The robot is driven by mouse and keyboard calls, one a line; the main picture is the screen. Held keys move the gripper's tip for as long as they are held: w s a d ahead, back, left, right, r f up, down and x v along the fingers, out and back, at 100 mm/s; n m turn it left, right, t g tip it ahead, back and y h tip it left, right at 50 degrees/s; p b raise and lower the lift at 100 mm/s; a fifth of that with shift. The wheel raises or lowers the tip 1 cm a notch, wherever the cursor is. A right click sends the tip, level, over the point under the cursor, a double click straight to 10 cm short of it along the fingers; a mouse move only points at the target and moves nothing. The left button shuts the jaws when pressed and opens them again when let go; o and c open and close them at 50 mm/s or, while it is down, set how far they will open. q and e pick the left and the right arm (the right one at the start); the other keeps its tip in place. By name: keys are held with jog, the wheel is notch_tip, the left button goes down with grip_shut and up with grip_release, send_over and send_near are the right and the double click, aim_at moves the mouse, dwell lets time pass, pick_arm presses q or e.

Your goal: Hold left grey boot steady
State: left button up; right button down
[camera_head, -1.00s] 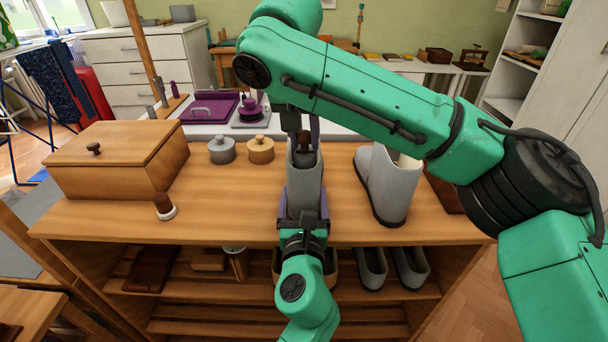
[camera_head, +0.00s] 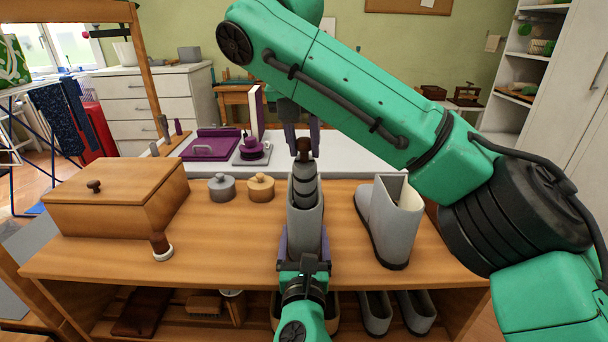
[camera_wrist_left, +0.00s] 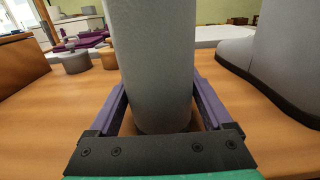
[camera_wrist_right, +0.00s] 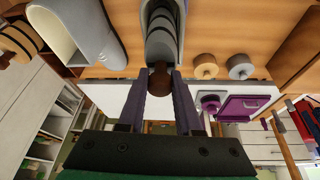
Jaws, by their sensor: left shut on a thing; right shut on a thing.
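The left grey boot (camera_head: 304,225) stands upright on the wooden bench. My left gripper (camera_head: 304,245) is shut around its shaft from the front; in the left wrist view the fingers flank the boot (camera_wrist_left: 152,60). A ribbed grey boot tree (camera_head: 305,185) with a brown knob (camera_wrist_right: 160,80) sticks up from the boot's opening, its lower part hidden inside. My right gripper (camera_head: 303,142) comes from above and is shut on the knob. The other grey boot (camera_head: 388,220) stands apart to the right.
A lidded wooden box (camera_head: 110,205), a small brown-and-white knobbed object (camera_head: 162,247) and two lidded pots, grey (camera_head: 221,187) and tan (camera_head: 261,188), are to the left. Purple items (camera_head: 210,145) lie behind on a white surface. Shoes (camera_head: 375,312) sit on the shelf below.

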pick_arm(q)
jog(key=shift+s, duration=0.1)
pick_arm(e)
notch_tip(320, 180, up, 3)
jog(key=shift+s+f, duration=0.1)
jog(key=shift+f, duration=0.05)
jog(key=shift+r, duration=0.2)
pick_arm(q)
jog(key=o, duration=1.2)
jog(key=shift+c, duration=0.2)
